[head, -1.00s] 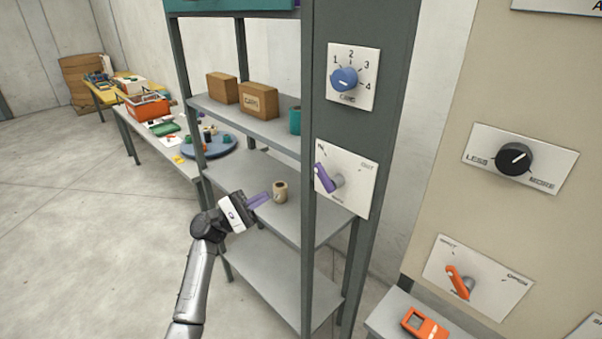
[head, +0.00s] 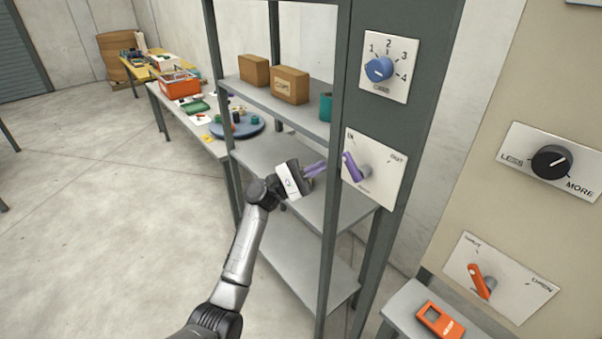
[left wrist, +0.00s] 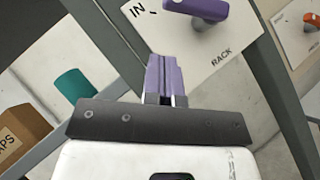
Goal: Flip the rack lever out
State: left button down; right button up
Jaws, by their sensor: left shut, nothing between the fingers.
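The rack lever (head: 351,166) is a purple handle on a white plate (head: 385,178) fixed to the grey post of the shelf rack. The plate is marked IN at its upper left and OUT at its upper right, and the lever points up-left to IN. In the left wrist view the lever (left wrist: 198,9) shows at the top, above the word RACK. My left gripper (head: 321,167), with purple fingers, is shut and empty. Its fingertips (left wrist: 161,60) are just left of the lever in the head view, apparently apart from it. My right gripper is not in view.
A blue numbered knob (head: 379,69) sits above the lever plate. The shelf holds brown boxes (head: 290,85) and a teal cylinder (head: 326,106). The rack's front post (head: 332,200) stands close beside my gripper. An orange lever (head: 480,281) and black knob (head: 551,162) are at the right.

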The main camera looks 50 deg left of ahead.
aim_at(352, 167)
pick_arm(q)
jog(key=shift+w+d+r+p, duration=0.15)
jog(key=shift+d+r+p, duration=0.2)
jog(key=shift+d+r, duration=0.55)
jog(key=shift+w+d+r+p, duration=0.15)
jog(key=shift+d+r+p, duration=0.2)
jog(key=shift+d+r, duration=0.5)
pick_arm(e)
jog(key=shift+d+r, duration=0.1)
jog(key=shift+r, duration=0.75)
pick_arm(q)
jog(key=shift+d+m, duration=0.1)
jog(key=shift+m, duration=0.2)
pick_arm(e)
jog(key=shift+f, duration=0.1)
pick_arm(q)
jog(key=shift+r+m+g, duration=0.2)
jog(key=shift+m+g, duration=0.1)
jog(key=shift+g, duration=0.1)
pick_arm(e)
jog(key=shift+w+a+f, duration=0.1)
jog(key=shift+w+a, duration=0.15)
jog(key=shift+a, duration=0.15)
